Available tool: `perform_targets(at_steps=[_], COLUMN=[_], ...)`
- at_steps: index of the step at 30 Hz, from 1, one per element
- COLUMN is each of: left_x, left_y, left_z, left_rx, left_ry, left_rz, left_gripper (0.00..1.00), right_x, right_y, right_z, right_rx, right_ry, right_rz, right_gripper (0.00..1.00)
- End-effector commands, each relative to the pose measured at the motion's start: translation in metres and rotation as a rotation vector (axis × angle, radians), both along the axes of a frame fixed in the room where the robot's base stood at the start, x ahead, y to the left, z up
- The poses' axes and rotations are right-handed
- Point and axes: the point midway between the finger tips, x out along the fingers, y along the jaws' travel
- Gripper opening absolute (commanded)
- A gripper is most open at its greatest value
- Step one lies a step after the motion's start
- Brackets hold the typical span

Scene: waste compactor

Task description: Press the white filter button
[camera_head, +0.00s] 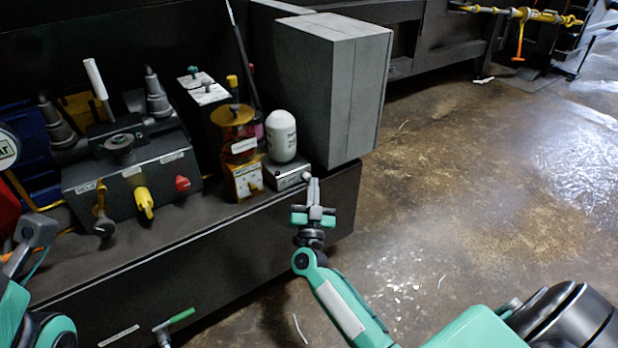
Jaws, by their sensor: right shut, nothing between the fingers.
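A white rounded filter (281,135) stands upright on a small light-grey block (285,175) near the right end of the dark ledge. My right gripper (313,184) is shut and empty, with its tips pointing up at the block's right front side. The tips are at or very close to the block; I cannot tell whether they touch it. The filter button cannot be clearly made out beside the fingertips. At the left edge, a grey part that looks like my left gripper (35,232) shows above my teal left arm; its jaws are unclear.
A yellow-topped unit (235,140) stands left of the filter, and a big grey box (340,85) behind it to the right. A control box (130,170) with a yellow knob (144,200) and red knob (182,183) is further left. The floor at right is clear.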

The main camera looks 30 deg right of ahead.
Motion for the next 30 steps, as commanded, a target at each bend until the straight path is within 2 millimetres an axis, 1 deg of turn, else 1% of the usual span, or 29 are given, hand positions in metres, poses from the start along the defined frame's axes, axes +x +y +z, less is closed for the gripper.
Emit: perform_targets(at_steps=[1,6,17,20,30], left_x=[0.000,0.000,-0.001,-0.001,-0.001], left_y=[0.000,0.000,0.000,0.000,0.000], left_z=[0.005,0.011,0.012,0.018,0.038], left_rx=[-0.001,-0.002,-0.003,-0.003,-0.003], left_ry=[0.000,-0.001,-0.002,-0.002,-0.002], left_rz=[0.000,0.000,-0.001,-0.001,-0.001], left_gripper=[0.89,0.89,0.89,0.89,0.89], right_x=[-0.003,-0.011,-0.014,-0.020,-0.054], right_y=[0.000,-0.001,-0.001,-0.001,-0.004], right_z=[0.002,0.002,0.001,0.002,0.003], right_rx=[0.000,0.000,0.000,0.000,-0.002], right_ry=[0.001,0.001,0.000,0.001,0.002], right_rz=[0.000,0.000,0.000,0.000,0.000], right_gripper=[0.00,0.00,0.00,0.00,0.00])
